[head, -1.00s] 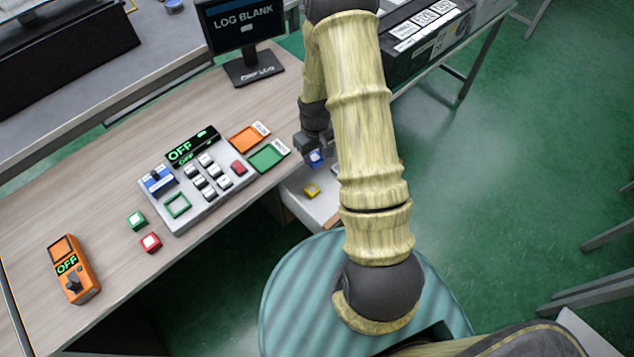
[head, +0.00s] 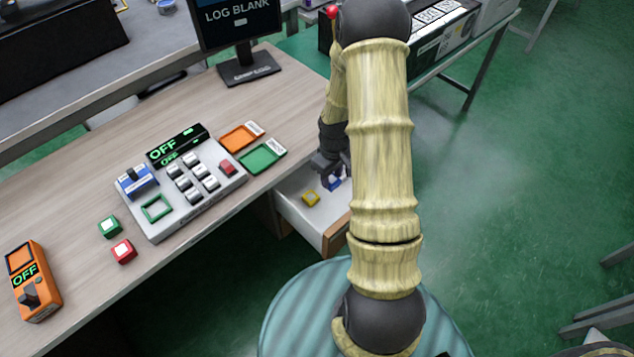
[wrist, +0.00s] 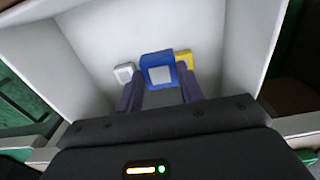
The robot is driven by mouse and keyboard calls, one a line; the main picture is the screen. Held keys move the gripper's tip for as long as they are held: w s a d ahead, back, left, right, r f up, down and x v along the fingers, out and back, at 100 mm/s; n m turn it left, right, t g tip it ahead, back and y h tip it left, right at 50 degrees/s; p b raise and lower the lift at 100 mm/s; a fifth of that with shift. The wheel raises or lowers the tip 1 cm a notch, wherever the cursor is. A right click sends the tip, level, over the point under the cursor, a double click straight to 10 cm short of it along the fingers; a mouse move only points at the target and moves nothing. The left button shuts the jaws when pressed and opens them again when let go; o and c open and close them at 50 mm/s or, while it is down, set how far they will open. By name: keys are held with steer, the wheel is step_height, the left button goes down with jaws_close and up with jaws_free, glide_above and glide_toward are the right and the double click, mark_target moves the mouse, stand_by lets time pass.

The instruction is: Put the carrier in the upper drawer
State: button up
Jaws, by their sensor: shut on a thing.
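The blue carrier (head: 334,184), a small block with a pale square on its face, is between the fingers of my gripper (head: 333,175). In the wrist view the carrier (wrist: 157,58) sits at the tips of my gripper (wrist: 160,86), which is shut on it. The open upper drawer (head: 305,222) has a white inside and a wooden front. In the wrist view the carrier shows against the white drawer inside (wrist: 95,45). I cannot tell whether it touches the drawer floor. My arm hides the drawer's right part in the head view.
The desk (head: 90,190) bears a button panel (head: 185,190), green tray (head: 262,158), monitor (head: 240,30) and orange device (head: 33,282).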

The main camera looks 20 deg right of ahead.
steer(key=shift+w+a+f+b, duration=0.1)
steer(key=shift+f+b, duration=0.1)
steer(key=shift+f, duration=1.4)
steer(key=shift+a+f+b, duration=0.1)
steer(key=shift+f+b, duration=0.1)
steer(key=shift+f, duration=1.35)
steer(key=shift+d+f, duration=0.1)
steer(key=shift+f, duration=1.75)
steer(key=shift+f+b, duration=0.2)
steer(key=shift+b, duration=0.1)
steer(key=o, duration=0.8)
steer(key=shift+r, duration=0.1)
step_height(320, 180, up, 12)
steer(key=shift+r+p, duration=0.1)
steer(key=shift+p, duration=0.7)
